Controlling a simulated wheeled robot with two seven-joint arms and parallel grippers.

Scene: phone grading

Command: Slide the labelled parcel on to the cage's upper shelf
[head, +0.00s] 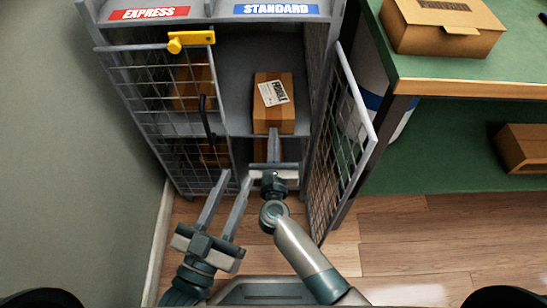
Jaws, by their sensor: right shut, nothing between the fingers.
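The labelled parcel (265,112), a brown box with a white label and dark print on top, sits on the upper shelf (238,118) of the cage, in the right-hand bay under the STANDARD sign. Its near end is at about the shelf's front edge. My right gripper (273,130) is shut and empty, its fingertips at the parcel's near end; I cannot tell whether they touch it. My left gripper (233,175) is open and empty, in front of the cage, lower left of the right one.
The left mesh door (150,85), with a yellow latch (190,40), covers the EXPRESS bay, where brown boxes show behind it. The right mesh door (345,130) stands open beside my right arm. A green bench (440,68) with an open-fronted carton (440,25) is at right.

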